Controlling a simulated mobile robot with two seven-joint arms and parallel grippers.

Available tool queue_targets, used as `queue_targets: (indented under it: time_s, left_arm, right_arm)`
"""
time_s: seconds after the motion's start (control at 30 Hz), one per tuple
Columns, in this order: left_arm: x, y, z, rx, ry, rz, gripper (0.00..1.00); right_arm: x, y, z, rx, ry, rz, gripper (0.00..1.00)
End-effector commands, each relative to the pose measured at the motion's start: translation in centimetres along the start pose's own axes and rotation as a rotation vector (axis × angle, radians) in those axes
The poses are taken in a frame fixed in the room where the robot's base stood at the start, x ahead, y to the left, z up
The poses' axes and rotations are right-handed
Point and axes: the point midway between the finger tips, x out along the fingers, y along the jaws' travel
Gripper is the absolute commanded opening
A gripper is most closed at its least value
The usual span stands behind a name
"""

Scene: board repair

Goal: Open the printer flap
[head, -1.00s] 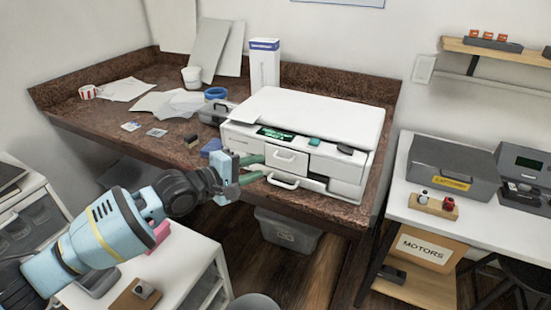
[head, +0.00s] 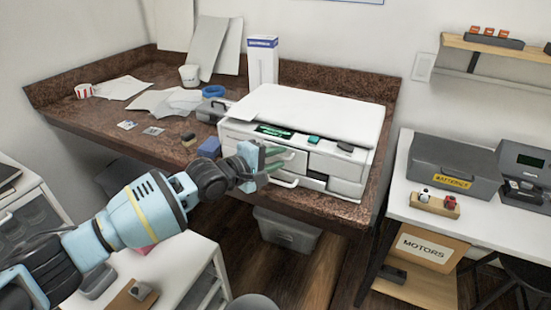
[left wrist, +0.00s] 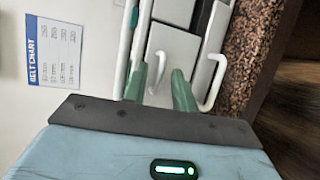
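The white printer (head: 335,170) stands on the brown speckled counter, with a flat lid, a small green screen and two loop handles on its front. The printer flap (head: 323,163) is closed. My left gripper (head: 272,160) is at the left part of the printer's front, its green fingers apart. In the left wrist view, the upper handle (left wrist: 157,70) shows between the open fingers (left wrist: 161,90); I cannot tell whether they touch it. The lower handle (left wrist: 214,85) is to the right of the fingers there. My right gripper is in neither view.
The brown counter (head: 100,118) holds papers, cups, a blue tape roll (head: 213,91) and a tall white box (head: 262,62). A grey bin (head: 287,230) stands under it. A white table (head: 392,205) with a battery case (head: 452,168) is at the right.

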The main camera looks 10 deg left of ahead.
Motion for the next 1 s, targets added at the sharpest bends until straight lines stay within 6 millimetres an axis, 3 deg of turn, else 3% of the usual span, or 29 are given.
queue_targets:
  time_s: [0.03,0.2,0.67,1.0]
  left_arm:
    - [0.0,0.0,0.0,0.000,0.000,0.000,0.21]
    - [0.0,0.0,0.0,0.000,0.000,-0.001,0.00]
    - [-0.1,-0.3,0.0,0.004,0.000,0.013,0.00]
    - [-0.7,-1.9,0.3,0.061,-0.002,0.160,0.00]
  right_arm:
    - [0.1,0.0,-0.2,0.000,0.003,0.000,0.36]
    - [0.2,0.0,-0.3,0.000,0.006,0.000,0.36]
    - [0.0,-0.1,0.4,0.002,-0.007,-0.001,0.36]
    - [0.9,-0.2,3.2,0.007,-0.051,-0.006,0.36]
